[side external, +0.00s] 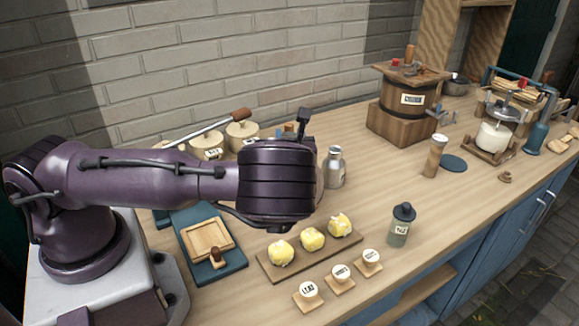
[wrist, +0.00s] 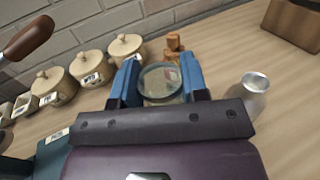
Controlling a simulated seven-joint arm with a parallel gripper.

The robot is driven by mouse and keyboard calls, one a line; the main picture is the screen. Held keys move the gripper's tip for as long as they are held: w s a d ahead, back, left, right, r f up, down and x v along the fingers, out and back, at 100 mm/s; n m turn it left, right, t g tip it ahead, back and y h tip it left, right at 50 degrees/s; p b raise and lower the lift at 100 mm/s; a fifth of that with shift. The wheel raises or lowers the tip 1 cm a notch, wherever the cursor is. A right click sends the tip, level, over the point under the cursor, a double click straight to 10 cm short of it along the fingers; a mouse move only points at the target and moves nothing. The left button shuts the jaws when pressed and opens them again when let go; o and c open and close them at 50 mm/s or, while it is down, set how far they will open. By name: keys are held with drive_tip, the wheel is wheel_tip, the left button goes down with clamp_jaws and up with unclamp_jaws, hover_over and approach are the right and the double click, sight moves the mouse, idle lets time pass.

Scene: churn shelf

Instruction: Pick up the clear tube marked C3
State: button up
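A round, clear-topped thing (wrist: 160,83), perhaps the top of a clear tube, shows between the two blue fingers of my gripper (wrist: 160,78) in the wrist view. Its sides are close to both fingers; I cannot tell whether they press on it. I cannot read a C3 mark on it. In the side view, my purple wrist (side external: 278,182) hides the fingers and whatever is between them. No other clear tube is plain in that view.
A metal bottle (side external: 334,168) stands just right of my wrist; it also shows in the wrist view (wrist: 255,88). Lidded jars (wrist: 88,66) line the wall side. A board with yellow lumps (side external: 312,240) and a capped N2 bottle (side external: 399,230) lie in front. The middle-right counter is fairly clear.

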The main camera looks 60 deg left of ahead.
drive_tip(key=c, duration=0.6)
